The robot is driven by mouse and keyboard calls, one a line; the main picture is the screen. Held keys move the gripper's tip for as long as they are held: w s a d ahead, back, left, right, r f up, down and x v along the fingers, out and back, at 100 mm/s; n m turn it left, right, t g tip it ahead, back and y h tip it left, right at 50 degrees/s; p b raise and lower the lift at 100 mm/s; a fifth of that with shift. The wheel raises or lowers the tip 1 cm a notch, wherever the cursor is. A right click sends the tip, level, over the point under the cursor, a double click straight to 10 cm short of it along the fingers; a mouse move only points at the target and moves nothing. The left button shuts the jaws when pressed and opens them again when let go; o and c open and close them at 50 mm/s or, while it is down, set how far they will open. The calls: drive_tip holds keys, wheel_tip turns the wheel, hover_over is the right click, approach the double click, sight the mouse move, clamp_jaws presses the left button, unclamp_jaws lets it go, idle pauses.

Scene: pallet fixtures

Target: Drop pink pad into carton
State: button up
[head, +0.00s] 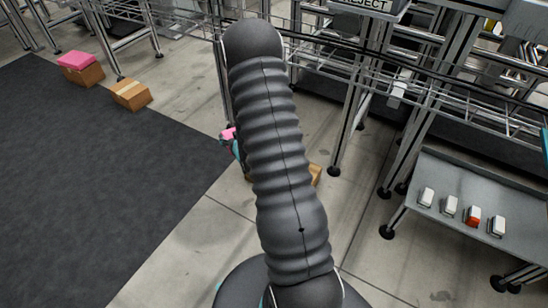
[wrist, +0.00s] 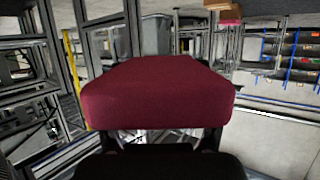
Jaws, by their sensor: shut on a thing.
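My gripper (wrist: 160,142) is shut on a pink pad (wrist: 158,95), which looks dark red in the wrist view and fills its middle. In the head view a small part of the held pink pad (head: 228,133) shows at the left edge of my arm; my gripper is mostly hidden behind the arm there. A brown carton (head: 315,174) is mostly hidden behind my arm, so its top cannot be seen. Another brown carton (head: 132,95) stands on the floor at the upper left. A further carton (head: 85,77) beside it has a pink block (head: 78,60) on top.
A dark mat (head: 95,170) covers the floor at left. Metal conveyor frames (head: 345,110) stand along the back and right. A grey tray table (head: 460,185) at right holds several small white items and a red one (head: 473,216). Bare floor lies around my arm.

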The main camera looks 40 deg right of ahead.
drive_tip(key=s+d+f+m+h+p, duration=0.1)
drive_tip(key=d+f, duration=0.1)
drive_tip(key=d, duration=0.7)
drive_tip(key=s+d+f+m+h, duration=0.1)
drive_tip(key=s+d+f, duration=0.1)
drive_tip(key=d, duration=0.8)
drive_tip(key=shift+g+h, duration=0.3)
drive_tip(key=shift+g, duration=0.1)
drive_tip(key=f+b, duration=0.1)
drive_tip(key=f, duration=0.4)
drive_tip(key=shift+w+a+f+b, duration=0.1)
drive_tip(key=shift+w+f+b, duration=0.1)
drive_tip(key=shift+f+b, duration=0.15)
drive_tip(key=o, duration=0.9)
drive_tip(key=v, duration=1.2)
drive_tip(key=shift+r, duration=0.15)
